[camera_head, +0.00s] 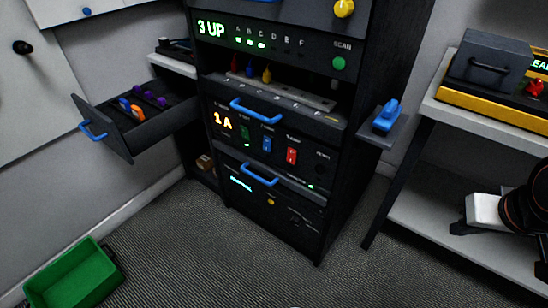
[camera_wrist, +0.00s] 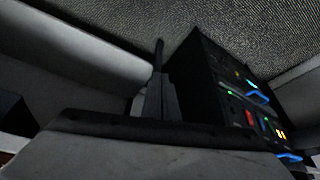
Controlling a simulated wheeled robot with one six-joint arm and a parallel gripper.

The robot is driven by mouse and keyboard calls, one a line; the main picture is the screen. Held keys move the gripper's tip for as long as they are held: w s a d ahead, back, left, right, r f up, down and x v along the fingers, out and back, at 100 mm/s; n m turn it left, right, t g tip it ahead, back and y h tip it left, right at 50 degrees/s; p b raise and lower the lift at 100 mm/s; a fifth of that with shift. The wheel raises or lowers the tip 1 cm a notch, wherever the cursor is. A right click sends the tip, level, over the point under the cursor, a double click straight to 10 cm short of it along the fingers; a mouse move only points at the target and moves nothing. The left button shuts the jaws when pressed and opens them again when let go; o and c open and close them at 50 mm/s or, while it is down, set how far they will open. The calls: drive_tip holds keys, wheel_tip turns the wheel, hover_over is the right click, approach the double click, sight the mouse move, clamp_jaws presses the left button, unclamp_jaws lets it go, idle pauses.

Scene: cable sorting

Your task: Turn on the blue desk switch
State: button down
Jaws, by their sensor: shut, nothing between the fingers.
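A blue rocker switch (camera_head: 267,144) sits on the black rack's middle panel, between a green switch (camera_head: 244,135) and a red one (camera_head: 292,155). Its label is too small to read. An orange display beside them reads "1A". My gripper (camera_head: 455,228) is at the right, well away from the rack, in front of the side shelf. In the wrist view my gripper's fingers (camera_wrist: 158,48) are together with nothing between them. The rack (camera_wrist: 206,85) appears tilted at the right of that view, apart from the fingers.
A blue clamp-like object (camera_head: 386,116) rests on a small ledge right of the rack. An open drawer (camera_head: 120,140) with orange and purple items juts out at left. A green bin (camera_head: 75,275) is on the floor. Shelving (camera_head: 470,225) stands at right. The floor before the rack is clear.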

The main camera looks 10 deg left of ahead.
drive_tip(key=shift+s+d, duration=0.1)
drive_tip(key=shift+d, duration=0.15)
